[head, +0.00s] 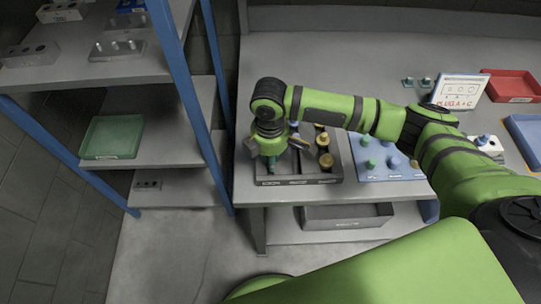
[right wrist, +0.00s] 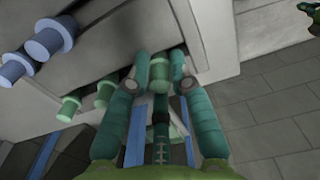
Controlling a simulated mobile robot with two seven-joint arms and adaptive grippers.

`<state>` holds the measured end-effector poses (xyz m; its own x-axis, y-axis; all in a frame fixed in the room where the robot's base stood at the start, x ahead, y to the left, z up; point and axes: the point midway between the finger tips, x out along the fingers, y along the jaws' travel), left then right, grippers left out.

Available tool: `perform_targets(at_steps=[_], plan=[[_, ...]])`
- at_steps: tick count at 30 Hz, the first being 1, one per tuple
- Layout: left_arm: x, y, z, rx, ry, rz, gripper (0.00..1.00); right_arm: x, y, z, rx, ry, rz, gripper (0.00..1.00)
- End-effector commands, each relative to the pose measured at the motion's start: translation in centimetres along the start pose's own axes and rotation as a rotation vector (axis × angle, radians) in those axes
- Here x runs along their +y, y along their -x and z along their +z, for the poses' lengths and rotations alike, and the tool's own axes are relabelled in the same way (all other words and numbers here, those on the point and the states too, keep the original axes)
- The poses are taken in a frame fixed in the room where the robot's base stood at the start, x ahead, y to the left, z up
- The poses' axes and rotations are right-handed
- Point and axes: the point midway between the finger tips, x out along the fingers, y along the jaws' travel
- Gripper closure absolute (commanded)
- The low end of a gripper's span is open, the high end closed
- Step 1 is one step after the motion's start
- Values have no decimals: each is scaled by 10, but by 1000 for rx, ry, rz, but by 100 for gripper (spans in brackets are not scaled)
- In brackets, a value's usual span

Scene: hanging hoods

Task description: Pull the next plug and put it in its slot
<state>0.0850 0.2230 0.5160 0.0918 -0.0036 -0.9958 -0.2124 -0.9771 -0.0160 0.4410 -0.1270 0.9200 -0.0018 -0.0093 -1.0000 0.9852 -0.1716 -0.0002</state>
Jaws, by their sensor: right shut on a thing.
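My right gripper (head: 272,150) points down over the left part of a dark compartment tray (head: 298,181) at the table's front left. In the right wrist view its fingers (right wrist: 160,78) are shut on a green plug (right wrist: 159,72). Whether the plug is clear of the surface below it cannot be told. Beside it in that view are more green plugs (right wrist: 105,92) and light blue plugs (right wrist: 50,38). A blue board (head: 385,172) with green and blue plugs lies right of the tray. A card reading "PLUG A + C" (head: 460,90) stands behind. My left gripper is not in the head view.
A red tray (head: 512,85) and a blue tray (head: 526,138) lie at the right. Gold-topped plugs (head: 325,160) stand in the dark tray. A blue-posted shelf (head: 176,65) at the left holds a green tray (head: 112,138) and grey hole blocks.

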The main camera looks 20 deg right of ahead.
Motion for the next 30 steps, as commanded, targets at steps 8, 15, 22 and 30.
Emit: perform_targets(at_steps=[8,15,22,30], plan=[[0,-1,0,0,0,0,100,0,-3,0,-1,0,0,92],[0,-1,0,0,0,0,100,0,-3,0,-1,0,0,50],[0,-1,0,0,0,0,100,0,-3,0,-1,0,0,50],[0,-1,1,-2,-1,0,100,1,17,0,1,1,3,50]])
